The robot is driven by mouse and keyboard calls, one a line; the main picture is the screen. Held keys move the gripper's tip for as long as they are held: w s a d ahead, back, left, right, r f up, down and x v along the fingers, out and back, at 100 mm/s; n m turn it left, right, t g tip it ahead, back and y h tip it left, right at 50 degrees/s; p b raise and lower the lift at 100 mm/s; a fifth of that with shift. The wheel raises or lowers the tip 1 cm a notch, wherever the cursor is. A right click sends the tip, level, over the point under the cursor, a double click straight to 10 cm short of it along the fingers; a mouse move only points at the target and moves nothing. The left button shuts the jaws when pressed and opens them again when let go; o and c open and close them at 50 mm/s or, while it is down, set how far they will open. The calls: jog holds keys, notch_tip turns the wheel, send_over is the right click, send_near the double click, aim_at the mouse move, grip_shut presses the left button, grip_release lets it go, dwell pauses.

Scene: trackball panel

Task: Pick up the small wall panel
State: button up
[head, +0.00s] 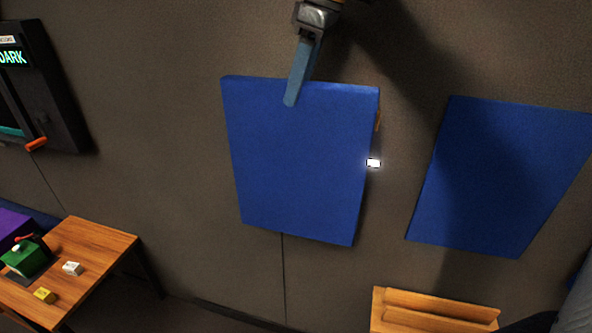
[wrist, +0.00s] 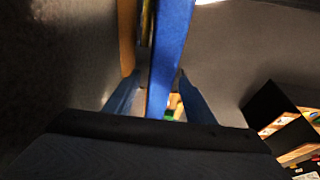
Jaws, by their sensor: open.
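The small wall panel (head: 300,165) is a blue upright rectangle in the middle of the head view. It has visible thickness, and a bit of orange shows behind its right edge. My gripper (head: 291,102) reaches down from above, one blue finger overlapping the front of the panel's top edge. In the wrist view the panel (wrist: 172,45) shows edge-on between the two open fingers of my gripper (wrist: 158,75). The other finger is hidden behind the panel in the head view. I cannot tell whether either finger touches the panel.
Another blue rectangle (head: 500,180) is on the grey wall to the right, partly in shadow. A small white light (head: 373,163) glows at the panel's right edge. A wooden table (head: 100,245) with small blocks is lower left; a wooden piece (head: 435,310) is lower right.

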grip_shut()
dwell(1.3)
